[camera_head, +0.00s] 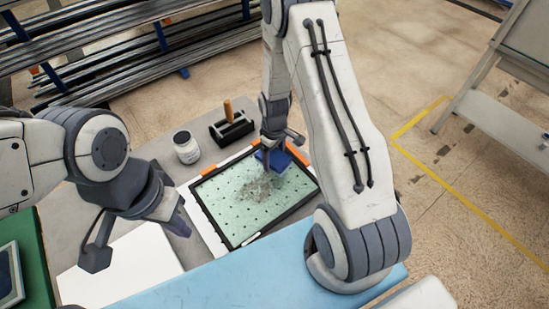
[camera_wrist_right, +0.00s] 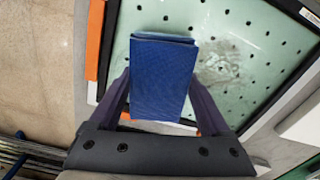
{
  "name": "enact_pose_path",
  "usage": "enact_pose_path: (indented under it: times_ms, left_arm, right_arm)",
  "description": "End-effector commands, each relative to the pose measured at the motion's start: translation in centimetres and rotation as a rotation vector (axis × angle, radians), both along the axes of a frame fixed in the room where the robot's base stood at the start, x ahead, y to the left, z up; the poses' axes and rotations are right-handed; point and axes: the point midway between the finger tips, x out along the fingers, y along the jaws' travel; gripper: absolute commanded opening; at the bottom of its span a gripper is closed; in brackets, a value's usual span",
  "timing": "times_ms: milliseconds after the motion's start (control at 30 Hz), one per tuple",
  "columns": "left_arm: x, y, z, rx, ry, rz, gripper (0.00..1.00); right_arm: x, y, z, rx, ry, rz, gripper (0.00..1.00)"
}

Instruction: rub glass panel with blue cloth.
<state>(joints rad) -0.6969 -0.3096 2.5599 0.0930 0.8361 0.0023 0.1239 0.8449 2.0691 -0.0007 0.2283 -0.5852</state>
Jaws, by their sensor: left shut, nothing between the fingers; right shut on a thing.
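The glass panel (camera_head: 248,206) is pale green with black dots and a grey smudged patch near its middle, set in a black frame on the table. It also shows in the right wrist view (camera_wrist_right: 266,60). The blue cloth (camera_wrist_right: 160,80) is a folded pad between the fingers of my right gripper (camera_wrist_right: 160,105). In the head view the cloth (camera_head: 274,160) is at the panel's far edge; I cannot tell whether it touches the glass. My left gripper (camera_head: 135,232) is shut and empty, over the table left of the panel.
A white jar (camera_head: 186,147) and a black holder with a wooden-handled tool (camera_head: 231,126) stand behind the panel. A white sheet (camera_head: 120,268) lies at front left, beside a green mat (camera_head: 33,262). A light blue surface (camera_head: 230,286) runs along the front.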

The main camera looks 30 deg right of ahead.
Motion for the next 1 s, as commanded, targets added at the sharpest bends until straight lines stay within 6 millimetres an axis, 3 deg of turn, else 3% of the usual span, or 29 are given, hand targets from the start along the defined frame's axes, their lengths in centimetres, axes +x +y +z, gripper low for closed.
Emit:
enact_pose_path:
  times_ms: [333,1000]
  left_arm:
    - [0.0,0.0,2.5,0.0,0.0,-0.001,0.0]
    - [0.0,0.0,2.7,0.0,0.0,-0.002,0.0]
  right_arm:
    - [0.2,0.5,3.2,0.0,-0.001,0.008,0.21]
    - [0.2,0.5,3.4,0.0,-0.001,0.008,0.21]
